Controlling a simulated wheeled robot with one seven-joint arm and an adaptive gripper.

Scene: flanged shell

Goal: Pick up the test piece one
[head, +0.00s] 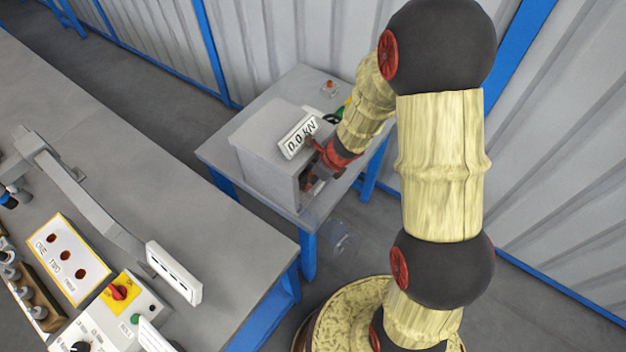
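No piece that I can make out as test piece one shows in the head view. My gripper (308,183) is at the open side of a grey box-shaped machine (262,150) with a tilted "0.0 kN" display (299,136). Its fingers are small, dark and partly hidden by the machine and my wrist. I cannot tell whether they are open, or whether they hold anything. A white board (66,262) with a yellow border, marked ONE, TWO and a third label, lies on the long bench with dark red round spots on it.
The machine stands on a small blue-legged table (292,80) by the corrugated wall. A long grey bench (150,180) fills the left. It bears a brown rack (30,300) with several grey pieces, a yellow-and-red switch (120,291) and a lever-like grey device (85,195).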

